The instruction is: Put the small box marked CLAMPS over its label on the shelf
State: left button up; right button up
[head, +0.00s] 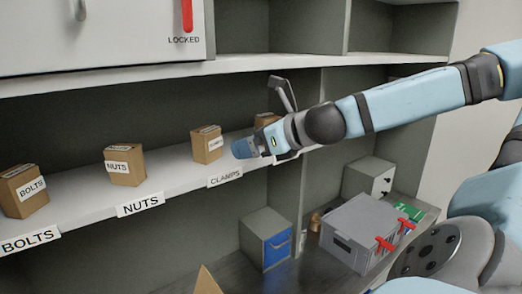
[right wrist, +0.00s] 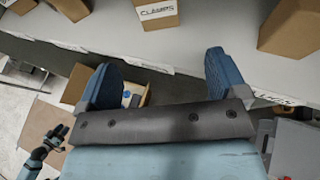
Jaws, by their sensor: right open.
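The small brown box marked CLAMPS (head: 207,144) stands upright on the shelf (head: 172,172), behind and slightly left of the CLAMPS label (head: 225,176) on the shelf edge. In the right wrist view the box (right wrist: 157,12) is at the top, beyond the fingertips. My right gripper (head: 245,148) is just right of the box. Its blue fingers (right wrist: 163,72) are spread, with nothing between them and apart from the box. A dark gripper, apparently my left (right wrist: 55,138), shows small at lower left in the wrist view; its jaws are unclear.
Boxes marked NUTS (head: 124,166) and BOLTS (head: 24,190) stand to the left. Another box (head: 266,119) is partly hidden behind my right gripper. Below are a grey case (head: 362,228), a blue-fronted bin (head: 266,238) and an open carton (right wrist: 76,83). An upper shelf (head: 235,65) overhangs.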

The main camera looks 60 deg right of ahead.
pick_arm(q)
jog(key=shift+w+d, duration=0.1)
jog(key=shift+w, duration=0.2)
pick_arm(e)
jog(key=shift+s, duration=0.8)
pick_arm(q)
jog(key=shift+s, duration=0.1)
jog(key=shift+f, duration=0.1)
